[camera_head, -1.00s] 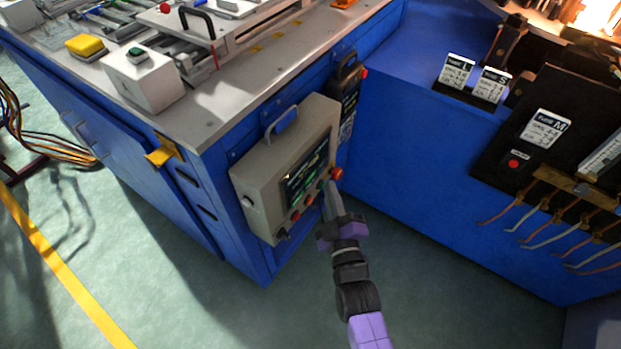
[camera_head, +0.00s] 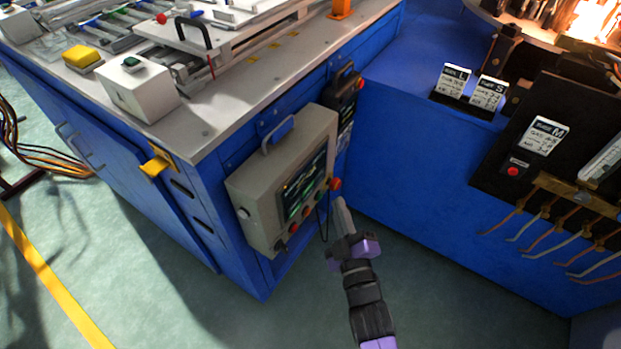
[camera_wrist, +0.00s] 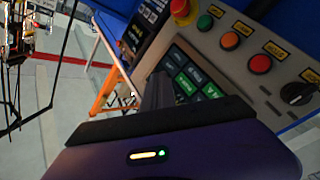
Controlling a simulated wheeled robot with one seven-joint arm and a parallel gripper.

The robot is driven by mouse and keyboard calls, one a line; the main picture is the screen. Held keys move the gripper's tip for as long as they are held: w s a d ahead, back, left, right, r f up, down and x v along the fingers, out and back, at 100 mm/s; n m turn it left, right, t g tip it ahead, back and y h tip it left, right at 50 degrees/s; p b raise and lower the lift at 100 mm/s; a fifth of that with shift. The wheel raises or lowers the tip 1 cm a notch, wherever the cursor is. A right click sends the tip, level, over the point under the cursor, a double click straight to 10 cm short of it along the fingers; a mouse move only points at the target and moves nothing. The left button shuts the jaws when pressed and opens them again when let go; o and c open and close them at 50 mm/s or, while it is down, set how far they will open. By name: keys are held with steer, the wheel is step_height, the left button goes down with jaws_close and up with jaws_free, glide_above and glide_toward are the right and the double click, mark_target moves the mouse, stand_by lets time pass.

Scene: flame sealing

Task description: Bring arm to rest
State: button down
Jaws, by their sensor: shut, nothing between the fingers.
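My gripper (camera_head: 341,206) is in front of the beige control box (camera_head: 250,195), a little right of and below its red knob (camera_head: 335,184). Its fingers are shut with nothing between them and point up in the head view. It seems apart from the box, though the exact gap is hard to tell. In the wrist view the shut fingers (camera_wrist: 158,92) overlap the box's green-keyed screen (camera_wrist: 190,75), with a row of coloured buttons (camera_wrist: 231,40) and a black dial (camera_wrist: 298,93) on the right.
The blue workbench (camera_head: 215,215) with a grey top stands left, a white box (camera_head: 140,88) on its corner. A blue cabinet (camera_head: 420,190) stands right, with hanging copper-tipped leads (camera_head: 548,233). Green floor (camera_head: 170,300) is open at the lower left.

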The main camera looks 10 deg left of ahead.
steer(key=s+d+r+m+h+p, duration=0.2)
steer(key=s+d+r+m, duration=0.3)
steer(key=s, duration=0.7)
steer(key=s+d+r+m+g+h+p, duration=0.1)
steer(key=s+d+r+m+h+p, duration=0.1)
steer(key=s+d, duration=0.8)
steer(key=s+d+r+m+g+h+p, duration=0.1)
steer(key=s+d+r+m+h, duration=0.2)
steer(key=s+d+r+m, duration=0.4)
steer(key=s+d+r, duration=0.1)
steer(key=s, duration=0.8)
steer(key=shift+s+d+m+h+p, duration=0.2)
steer(key=shift+m+h+p, duration=0.1)
steer(key=shift+p, duration=0.1)
steer(key=shift+r, duration=0.1)
